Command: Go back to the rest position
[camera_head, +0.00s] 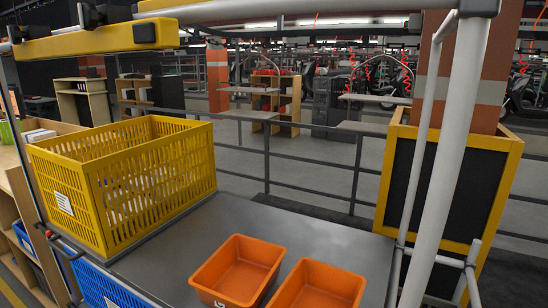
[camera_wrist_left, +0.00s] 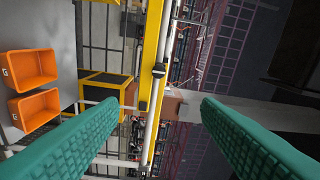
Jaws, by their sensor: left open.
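My left gripper (camera_wrist_left: 161,105) shows in the left wrist view as two green ribbed fingers set wide apart. It is open, with nothing between the fingertips. Behind the gap, at a distance, are a yellow beam and a pale post. Neither gripper shows in the head view. My right gripper is in no view.
A yellow crate (camera_head: 103,207) and two orange bins (camera_head: 222,293) (camera_head: 300,267) stand on a grey surface (camera_head: 195,237). A blue crate (camera_head: 95,284) is at the lower left. A white post (camera_head: 449,150) and a yellow overhead beam (camera_head: 100,40) frame the station.

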